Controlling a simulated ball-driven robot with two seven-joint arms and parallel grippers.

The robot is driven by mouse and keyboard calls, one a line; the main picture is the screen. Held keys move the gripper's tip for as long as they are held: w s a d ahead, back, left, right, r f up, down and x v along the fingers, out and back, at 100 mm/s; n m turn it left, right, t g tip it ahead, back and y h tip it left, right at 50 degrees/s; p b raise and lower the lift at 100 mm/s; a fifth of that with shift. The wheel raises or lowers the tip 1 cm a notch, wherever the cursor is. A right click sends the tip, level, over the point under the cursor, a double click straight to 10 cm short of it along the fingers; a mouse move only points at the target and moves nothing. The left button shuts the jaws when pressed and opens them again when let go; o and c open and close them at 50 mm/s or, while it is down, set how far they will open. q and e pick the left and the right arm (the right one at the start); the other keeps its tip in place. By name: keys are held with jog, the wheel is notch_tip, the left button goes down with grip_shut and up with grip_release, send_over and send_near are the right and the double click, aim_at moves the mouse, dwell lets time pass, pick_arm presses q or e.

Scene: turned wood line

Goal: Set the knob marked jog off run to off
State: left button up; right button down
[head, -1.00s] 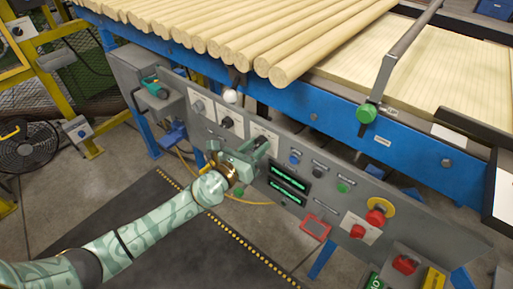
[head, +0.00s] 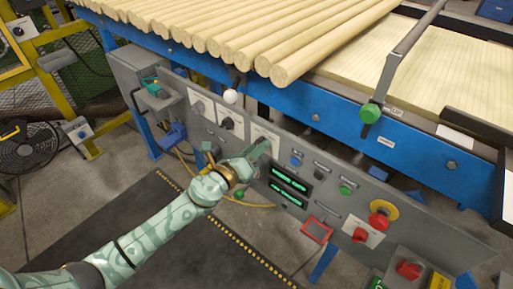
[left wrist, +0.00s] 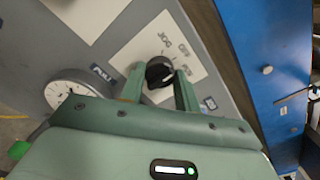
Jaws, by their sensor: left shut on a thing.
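The black knob (left wrist: 158,71) sits on a white plate (left wrist: 133,45) lettered JOG, OFF and RUN in the left wrist view. The lettering fans out above and right of the knob. My left gripper (left wrist: 160,74) has one finger on each side of the knob and is shut on it. I cannot make out clearly which word the knob points to. In the head view my left gripper (head: 260,149) is at the grey panel and hides the knob; the top of its white plate (head: 263,133) shows. My right gripper is not in view.
A round gauge (left wrist: 68,90) is close beside my left gripper.

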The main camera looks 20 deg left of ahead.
pick_arm(q)
jog(key=shift+f, duration=0.1)
jog(key=o, duration=1)
jog(key=b+v, duration=0.3)
jog(key=v, duration=1.3)
jog(key=shift+s, duration=0.2)
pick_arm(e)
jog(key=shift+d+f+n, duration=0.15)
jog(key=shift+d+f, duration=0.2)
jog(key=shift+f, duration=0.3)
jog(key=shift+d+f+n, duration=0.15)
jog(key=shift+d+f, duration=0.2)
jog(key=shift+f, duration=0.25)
